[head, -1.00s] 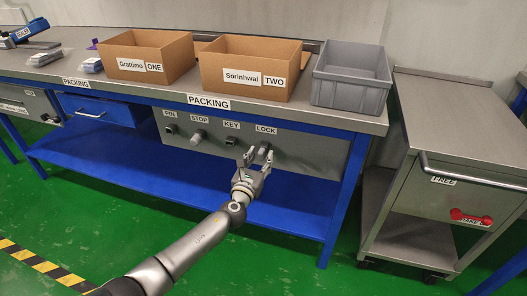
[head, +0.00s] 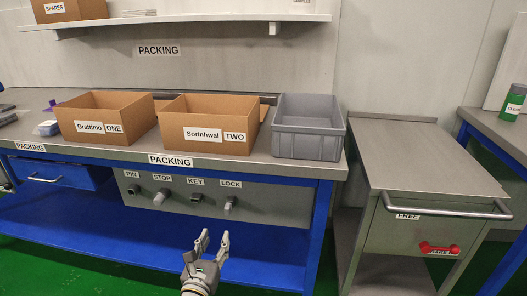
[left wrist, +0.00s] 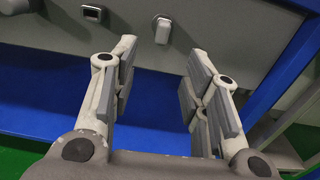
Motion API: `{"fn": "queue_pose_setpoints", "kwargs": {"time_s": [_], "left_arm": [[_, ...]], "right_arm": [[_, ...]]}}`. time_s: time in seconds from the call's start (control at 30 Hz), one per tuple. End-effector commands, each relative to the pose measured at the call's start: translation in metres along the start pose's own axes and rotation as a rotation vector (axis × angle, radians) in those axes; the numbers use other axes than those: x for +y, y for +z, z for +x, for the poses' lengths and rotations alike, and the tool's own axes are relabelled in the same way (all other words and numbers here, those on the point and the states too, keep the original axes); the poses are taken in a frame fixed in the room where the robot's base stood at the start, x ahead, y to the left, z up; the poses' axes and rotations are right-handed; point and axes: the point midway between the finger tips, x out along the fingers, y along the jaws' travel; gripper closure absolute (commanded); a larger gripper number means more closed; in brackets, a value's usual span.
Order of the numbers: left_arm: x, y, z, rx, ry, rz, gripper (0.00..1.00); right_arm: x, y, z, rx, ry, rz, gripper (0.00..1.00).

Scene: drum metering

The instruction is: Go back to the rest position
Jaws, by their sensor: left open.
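My left gripper (head: 207,250) is at the bottom middle of the head view, its two fingers apart and nothing between them. It is in front of and below the bench's grey control panel (head: 268,207). In the left wrist view the open fingers (left wrist: 158,90) point toward the panel, with the blue lower shelf (left wrist: 60,95) behind them. The LOCK knob (head: 229,203) sits on the panel above the gripper, apart from it. A knob also shows beyond the fingertips in the left wrist view (left wrist: 163,30). My right gripper is not in view.
The packing bench (head: 290,170) carries a box marked ONE (head: 95,130), a box marked TWO (head: 205,140) and a grey bin (head: 308,138). A metal cart (head: 420,165) with a red BRAKE handle (head: 439,248) stands at the right. Green floor (head: 80,265) shows at lower left.

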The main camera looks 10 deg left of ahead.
Motion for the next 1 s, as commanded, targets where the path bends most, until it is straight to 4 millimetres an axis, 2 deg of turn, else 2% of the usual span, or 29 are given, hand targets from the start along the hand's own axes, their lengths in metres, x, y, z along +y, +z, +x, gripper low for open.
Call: {"fn": "queue_pose_setpoints", "kwargs": {"time_s": [0.07, 0.17, 0.27, 0.4, 0.5, 0.6, 0.73, 0.9, 0.93, 1.0], "left_arm": [[0.004, -0.012, -0.008, 0.035, 0.037, -0.124, 0.58], [0.017, -0.038, -0.025, 0.105, 0.141, -0.413, 0.58], [0.031, -0.077, -0.056, 0.188, 0.310, -0.793, 0.58], [0.042, -0.136, -0.112, 0.272, 0.614, -1.317, 0.58], [0.040, -0.174, -0.160, 0.298, 0.867, -1.649, 0.58], [0.032, -0.204, -0.206, 0.295, 1.123, -1.914, 0.58], [0.017, -0.229, -0.259, 0.255, 1.435, -2.164, 0.58], [-0.007, -0.246, -0.321, 0.158, 1.835, -2.379, 0.58], [-0.010, -0.246, -0.326, 0.143, 1.879, -2.396, 0.58], [-0.007, -0.252, -0.325, 0.150, 1.867, -2.377, 0.58]], "right_arm": [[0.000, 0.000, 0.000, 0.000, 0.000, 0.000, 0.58], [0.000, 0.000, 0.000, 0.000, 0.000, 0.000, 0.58], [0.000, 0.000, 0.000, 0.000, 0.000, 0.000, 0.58], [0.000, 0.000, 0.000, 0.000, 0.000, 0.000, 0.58], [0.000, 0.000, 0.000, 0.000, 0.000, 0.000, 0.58], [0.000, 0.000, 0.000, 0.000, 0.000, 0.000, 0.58], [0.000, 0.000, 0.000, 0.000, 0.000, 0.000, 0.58], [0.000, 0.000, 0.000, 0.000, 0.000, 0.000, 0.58], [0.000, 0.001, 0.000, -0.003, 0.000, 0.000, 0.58], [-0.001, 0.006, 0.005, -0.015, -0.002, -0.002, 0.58]]}}
